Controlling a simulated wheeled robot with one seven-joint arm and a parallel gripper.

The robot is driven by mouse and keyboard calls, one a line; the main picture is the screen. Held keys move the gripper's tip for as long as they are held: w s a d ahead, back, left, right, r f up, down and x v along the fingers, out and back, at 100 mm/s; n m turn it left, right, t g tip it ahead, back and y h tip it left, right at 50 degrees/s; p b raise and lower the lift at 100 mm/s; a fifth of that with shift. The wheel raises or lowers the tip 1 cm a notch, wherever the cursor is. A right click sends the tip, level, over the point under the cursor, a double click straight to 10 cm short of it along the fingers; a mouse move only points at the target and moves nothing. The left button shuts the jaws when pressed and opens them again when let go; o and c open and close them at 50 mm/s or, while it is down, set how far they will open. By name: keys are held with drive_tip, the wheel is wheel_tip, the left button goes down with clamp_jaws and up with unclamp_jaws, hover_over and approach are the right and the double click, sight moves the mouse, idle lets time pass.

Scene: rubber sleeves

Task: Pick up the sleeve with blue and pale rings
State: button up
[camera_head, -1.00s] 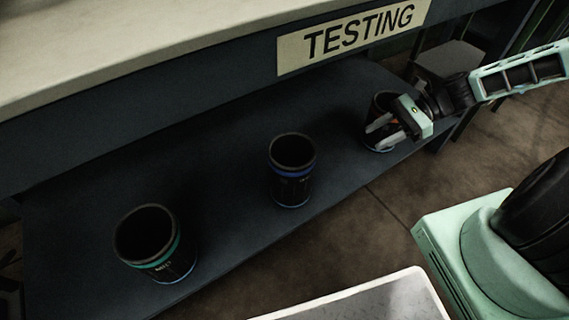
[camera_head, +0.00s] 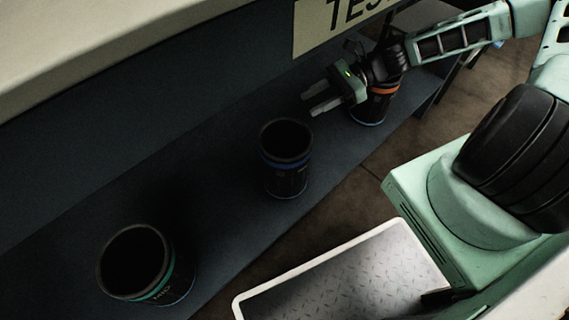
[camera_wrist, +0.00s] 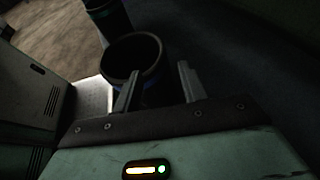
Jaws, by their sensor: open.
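The sleeve with a blue ring near its top and a pale ring at its base (camera_head: 286,176) stands upright, black and open-topped, in the middle of the dark shelf. It also shows in the wrist view (camera_wrist: 133,57), beyond my fingertips, with a blue band partly hidden behind the left finger. My gripper (camera_head: 312,100) is open and empty, above and to the right of this sleeve in the head view, its fingers pointing left. In the wrist view my gripper (camera_wrist: 159,71) has its two fingers apart, with the sleeve's rim mostly left of centre.
A sleeve with a teal ring (camera_head: 150,292) stands at the left; it also shows in the wrist view (camera_wrist: 108,18). A sleeve with an orange ring (camera_head: 370,108) stands behind my wrist at the right.

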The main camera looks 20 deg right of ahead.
sight(285, 118)
drive_tip(key=b+x, duration=0.1)
drive_tip(key=x, duration=0.2)
drive_tip(key=shift+a+f, duration=0.1)
drive_tip(key=b+x, duration=0.3)
drive_tip(key=x, duration=0.1)
drive_tip(key=shift+a+f, duration=0.15)
drive_tip(key=shift+a, duration=0.2)
drive_tip(key=shift+w+a, duration=0.1)
drive_tip(key=shift+a, duration=0.2)
drive_tip(key=shift+c, duration=0.2)
clamp_jaws()
drive_tip(key=shift+d+f, duration=0.1)
idle(0.5)
